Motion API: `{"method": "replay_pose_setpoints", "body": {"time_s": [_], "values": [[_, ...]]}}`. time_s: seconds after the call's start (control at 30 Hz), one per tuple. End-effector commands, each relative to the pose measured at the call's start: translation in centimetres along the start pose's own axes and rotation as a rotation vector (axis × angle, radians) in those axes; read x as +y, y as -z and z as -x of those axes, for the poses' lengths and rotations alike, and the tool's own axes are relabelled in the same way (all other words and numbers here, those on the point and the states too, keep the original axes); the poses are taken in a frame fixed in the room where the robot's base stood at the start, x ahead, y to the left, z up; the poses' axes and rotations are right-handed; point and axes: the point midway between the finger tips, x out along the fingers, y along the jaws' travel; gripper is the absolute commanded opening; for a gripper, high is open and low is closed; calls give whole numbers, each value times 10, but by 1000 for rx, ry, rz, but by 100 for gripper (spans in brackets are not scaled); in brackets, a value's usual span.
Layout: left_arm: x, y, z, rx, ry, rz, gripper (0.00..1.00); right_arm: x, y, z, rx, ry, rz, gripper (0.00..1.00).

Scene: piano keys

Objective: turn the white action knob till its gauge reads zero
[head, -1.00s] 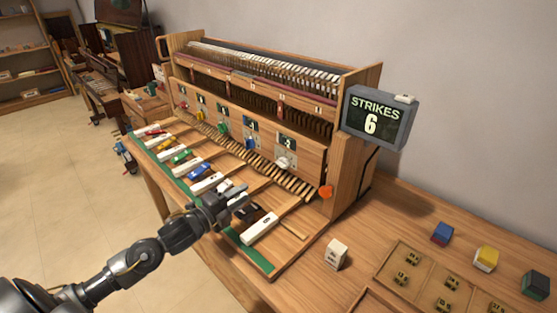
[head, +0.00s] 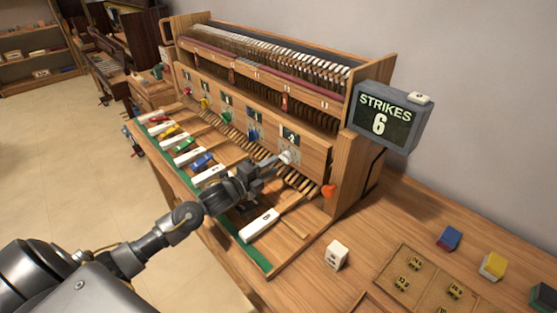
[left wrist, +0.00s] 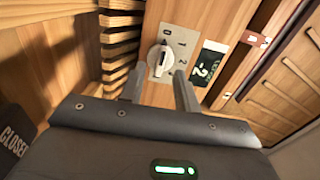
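The white knob (head: 287,157) is on the right end of the wooden front panel, below its dark gauge (head: 290,137). The left wrist view shows the knob (left wrist: 157,59) on a grey plate, and the gauge (left wrist: 206,69) shows a 2; a minus sign before it is hard to make out. My left gripper (head: 279,160) is at the knob in the head view. In the left wrist view the gripper (left wrist: 160,77) is open, its fingers apart with the knob between or just beyond their tips; contact is not clear. My right gripper is not in view.
Blue (head: 254,134) and other coloured knobs line the panel to the left. Long keys (head: 260,226) lie below. An orange knob (head: 329,191) is at the right. A STRIKES sign (head: 388,118) reads 6.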

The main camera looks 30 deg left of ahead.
Motion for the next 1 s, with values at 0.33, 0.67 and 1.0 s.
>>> {"method": "replay_pose_setpoints", "body": {"time_s": [0.33, 0.67, 1.0], "values": [[0, 2, -33, 3, 0, 0, 32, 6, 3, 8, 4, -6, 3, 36], [0, 2, -34, 4, 0, -1, 23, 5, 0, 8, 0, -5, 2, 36], [0, 2, -34, 3, 0, -1, 0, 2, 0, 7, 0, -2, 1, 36]]}}
